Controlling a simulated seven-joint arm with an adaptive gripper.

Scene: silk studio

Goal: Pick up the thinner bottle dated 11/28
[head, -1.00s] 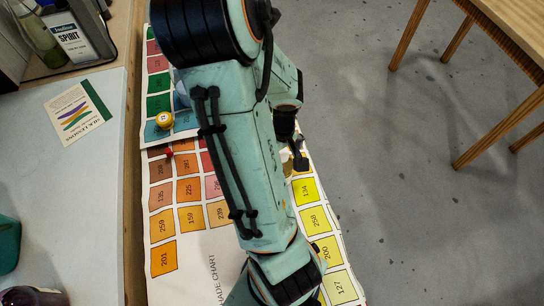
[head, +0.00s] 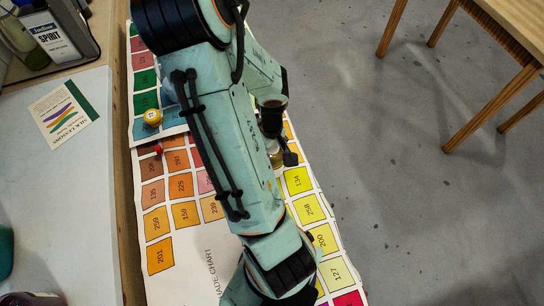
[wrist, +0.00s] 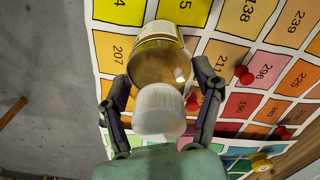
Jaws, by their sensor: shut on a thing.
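My gripper (wrist: 160,100) is shut on a clear bottle (wrist: 160,62) with amber liquid, a white cap (wrist: 159,110) and a pale label. The fingers lie on either side of the bottle, and its cap points toward my wrist. The label's print and date cannot be read at this angle. In the head view a small amber part of the bottle (head: 276,158) shows beside my gripper (head: 288,156), over the shade chart; my arm hides the rest. I cannot tell how far the bottle is above the chart.
The shade chart (head: 205,245) with numbered colour squares lies under my arm. Red push pins (wrist: 246,76) and a yellow round item (head: 152,117) are on it. A spirit can (head: 55,42) stands at upper left, near a leaflet (head: 63,112). A wooden table (head: 515,30) stands right.

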